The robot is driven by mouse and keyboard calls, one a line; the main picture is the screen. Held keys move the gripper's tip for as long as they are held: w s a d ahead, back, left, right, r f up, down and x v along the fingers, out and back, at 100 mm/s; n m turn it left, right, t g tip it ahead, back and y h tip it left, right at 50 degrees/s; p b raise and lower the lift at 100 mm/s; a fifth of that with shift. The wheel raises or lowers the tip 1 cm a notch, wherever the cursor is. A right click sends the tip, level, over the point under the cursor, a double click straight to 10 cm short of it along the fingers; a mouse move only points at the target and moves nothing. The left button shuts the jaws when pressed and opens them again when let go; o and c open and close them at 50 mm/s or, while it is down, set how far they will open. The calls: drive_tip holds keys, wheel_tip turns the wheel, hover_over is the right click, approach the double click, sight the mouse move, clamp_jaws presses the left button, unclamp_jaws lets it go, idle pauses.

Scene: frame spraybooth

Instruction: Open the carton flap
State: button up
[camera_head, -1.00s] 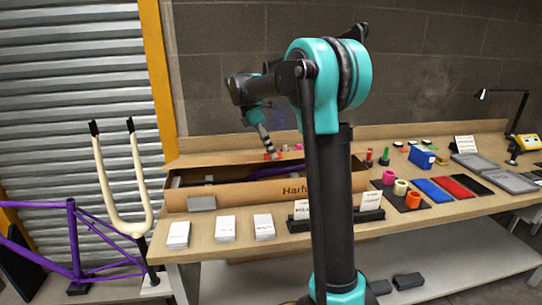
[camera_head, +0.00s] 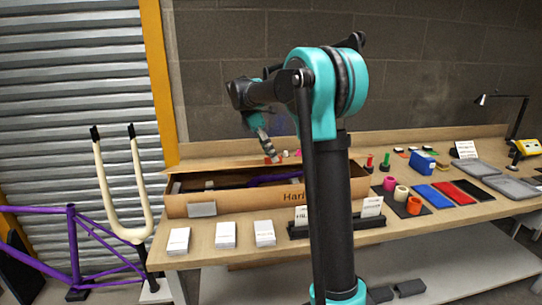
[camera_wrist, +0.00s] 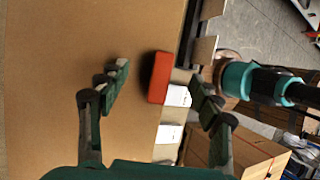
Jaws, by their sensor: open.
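The long cardboard carton (camera_head: 250,198) lies on the bench, its top partly uncovered and a purple tube showing inside. Its brown flap (camera_head: 210,164) stands raised along the back side; a broad brown board, seemingly the flap (camera_wrist: 60,70), fills the left of the wrist view. A red-orange tab (camera_wrist: 160,78) sits at the board's edge and also shows in the head view (camera_head: 272,160). My gripper (camera_wrist: 163,88) is open, with the tab between its fingers and a gap showing on both sides. In the head view my gripper (camera_head: 268,152) is right above the tab.
White cards (camera_head: 226,234) lie along the bench front. Coloured rings (camera_head: 390,183), a blue box (camera_head: 422,160) and trays (camera_head: 515,187) occupy the right. A purple frame (camera_head: 75,245) and cream fork (camera_head: 110,195) stand left.

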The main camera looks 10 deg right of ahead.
drive_tip(key=shift+o, duration=0.7)
drive_tip(key=shift+r, duration=0.1)
wheel_tip(320, 180, up, 6)
drive_tip(key=w, duration=0.2)
drive_tip(key=shift+w+r, duration=0.2)
drive_tip(key=shift+w, duration=0.05)
idle(0.5)
drive_tip(key=s+r, duration=0.2)
drive_tip(key=s, duration=0.5)
drive_tip(key=shift+s+r, duration=0.3)
drive_tip(key=shift+r, duration=0.05)
idle(0.3)
drive_tip(key=shift+s, duration=0.1)
